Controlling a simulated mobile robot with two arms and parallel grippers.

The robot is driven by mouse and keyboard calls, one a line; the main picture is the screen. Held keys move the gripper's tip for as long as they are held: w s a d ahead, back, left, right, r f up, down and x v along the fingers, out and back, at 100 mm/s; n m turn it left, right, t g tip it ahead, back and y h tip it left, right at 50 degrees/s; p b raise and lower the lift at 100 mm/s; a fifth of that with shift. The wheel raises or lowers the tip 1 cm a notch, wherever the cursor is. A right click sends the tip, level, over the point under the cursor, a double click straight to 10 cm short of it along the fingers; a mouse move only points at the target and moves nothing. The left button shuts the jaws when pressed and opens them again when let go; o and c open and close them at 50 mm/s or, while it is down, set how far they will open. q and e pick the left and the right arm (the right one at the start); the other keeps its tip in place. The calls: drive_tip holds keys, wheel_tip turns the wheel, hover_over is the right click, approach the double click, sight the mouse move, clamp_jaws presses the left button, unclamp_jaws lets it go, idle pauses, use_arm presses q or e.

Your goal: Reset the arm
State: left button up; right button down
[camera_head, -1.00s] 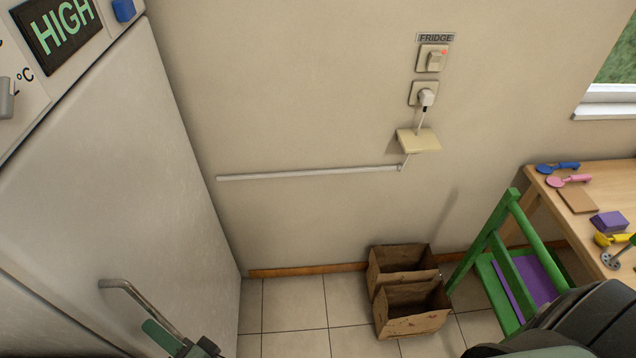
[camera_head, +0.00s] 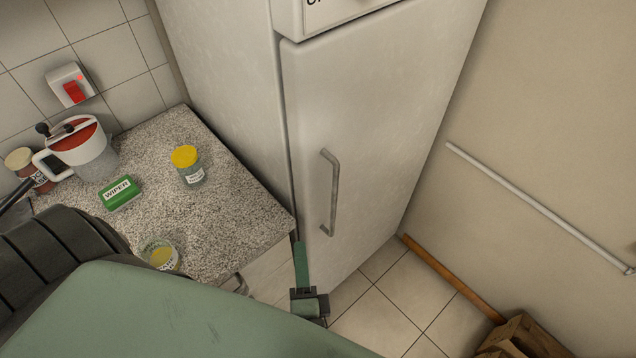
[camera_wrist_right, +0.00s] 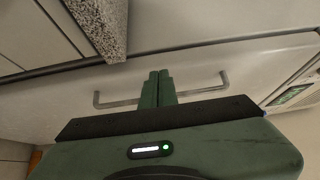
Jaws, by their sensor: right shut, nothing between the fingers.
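My right gripper (camera_head: 300,250) shows in the head view with its green fingers pointing up, in front of the lower part of the white fridge door (camera_head: 365,130). In the right wrist view its two fingers (camera_wrist_right: 157,82) are together with nothing between them. The grey fridge handle (camera_head: 332,195) is up and to the right of the fingers in the head view. In the right wrist view the handle (camera_wrist_right: 222,82) passes behind the fingers; I cannot tell whether they touch it. My left gripper is not in view.
A speckled worktop (camera_head: 235,215) stands left of the fridge. It holds a yellow-lidded jar (camera_head: 187,165), a green wiper box (camera_head: 120,194), a jug (camera_head: 85,150) and a glass bowl (camera_head: 160,255).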

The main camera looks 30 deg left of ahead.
drive_tip(key=s+d+f+n+g+h+b, duration=0.1)
drive_tip(key=s+d+f+n+g+h, duration=0.3)
drive_tip(key=f, duration=0.7)
drive_tip(key=d+f+n+g+y+b, duration=0.1)
drive_tip(key=d+f+n, duration=0.1)
drive_tip(key=d+f, duration=0.75)
drive_tip(key=s+d+f+n+g+h+b, duration=0.1)
drive_tip(key=s+d+f+n+g+h, duration=0.1)
drive_tip(key=f, duration=1.1)
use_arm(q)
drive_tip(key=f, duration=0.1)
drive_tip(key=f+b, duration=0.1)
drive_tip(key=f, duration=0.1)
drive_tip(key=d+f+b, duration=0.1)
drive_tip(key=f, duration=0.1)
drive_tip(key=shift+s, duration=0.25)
use_arm(e)
drive_tip(key=s+d+f+n+g+h, duration=0.1)
drive_tip(key=s+d+f+g+h, duration=0.1)
drive_tip(key=s+d+f, duration=0.3)
drive_tip(key=s+d+f+n+g+h, duration=0.1)
drive_tip(key=s+d+f, duration=0.5)
drive_tip(key=d, duration=0.6)
drive_tip(key=s+d+f+n+g+h, duration=0.2)
drive_tip(key=s+d+f+n+g, duration=0.1)
drive_tip(key=s+d+f, duration=0.2)
drive_tip(key=d+f, duration=0.2)
drive_tip(key=d, duration=0.2)
drive_tip(key=shift+s+d+g+h, duration=0.3)
drive_tip(key=shift+d, duration=0.05)
